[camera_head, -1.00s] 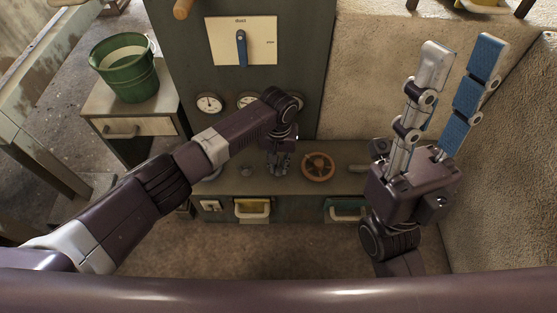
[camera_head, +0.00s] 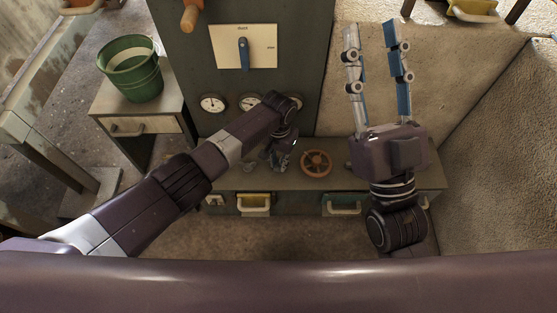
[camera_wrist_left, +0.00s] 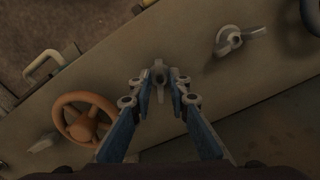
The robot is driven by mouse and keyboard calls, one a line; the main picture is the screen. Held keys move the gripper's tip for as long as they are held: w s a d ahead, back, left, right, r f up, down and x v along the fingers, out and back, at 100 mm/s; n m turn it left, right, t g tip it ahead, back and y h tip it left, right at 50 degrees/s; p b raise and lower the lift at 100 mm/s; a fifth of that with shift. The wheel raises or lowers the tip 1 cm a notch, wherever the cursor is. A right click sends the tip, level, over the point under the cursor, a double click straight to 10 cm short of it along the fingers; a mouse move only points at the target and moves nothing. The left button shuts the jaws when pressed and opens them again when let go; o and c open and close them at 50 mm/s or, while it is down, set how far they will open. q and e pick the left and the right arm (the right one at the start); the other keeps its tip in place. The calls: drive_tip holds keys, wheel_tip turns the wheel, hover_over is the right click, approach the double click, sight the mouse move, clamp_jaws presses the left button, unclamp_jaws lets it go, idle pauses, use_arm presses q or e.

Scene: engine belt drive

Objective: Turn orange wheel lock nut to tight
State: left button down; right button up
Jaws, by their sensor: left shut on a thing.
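The orange wheel (camera_head: 316,163) is a spoked handwheel on the bench top; it also shows at the left of the left wrist view (camera_wrist_left: 86,118). My left gripper (camera_head: 281,160) is beside it, to its left in the head view. In the left wrist view, my left gripper (camera_wrist_left: 159,88) points at a small dark metal nut (camera_wrist_left: 159,68) on the bench and is shut on it. The fingers hide part of the nut, so how tight it sits cannot be told. My right gripper (camera_head: 372,32) is raised, fingers up, open and empty.
Another winged metal piece (camera_wrist_left: 230,40) sits on the bench top. A panel with a blue lever (camera_head: 243,52) and gauges (camera_head: 212,103) stands behind. A green bucket (camera_head: 132,72) stands on the left cabinet.

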use_arm(q)
drive_tip(key=m+p, duration=0.1)
drive_tip(key=m, duration=0.4)
drive_tip(key=shift+m, duration=0.4)
drive_tip(key=m, duration=0.3)
drive_tip(key=shift+m, duration=1.7)
use_arm(e)
drive_tip(key=w+f+g+h, duration=0.1)
drive_tip(key=w+f+g, duration=0.3)
drive_tip(key=f, duration=0.3)
drive_tip(key=shift+w+f+h, duration=0.2)
drive_tip(key=shift+w+h, duration=0.1)
use_arm(q)
drive_tip(key=shift+d, duration=0.1)
use_arm(e)
drive_tip(key=shift+a, duration=0.1)
use_arm(q)
drive_tip(key=c, duration=1.8)
unclamp_jaws()
use_arm(e)
drive_tip(key=shift+f, duration=0.15)
drive_tip(key=shift+g, duration=0.3)
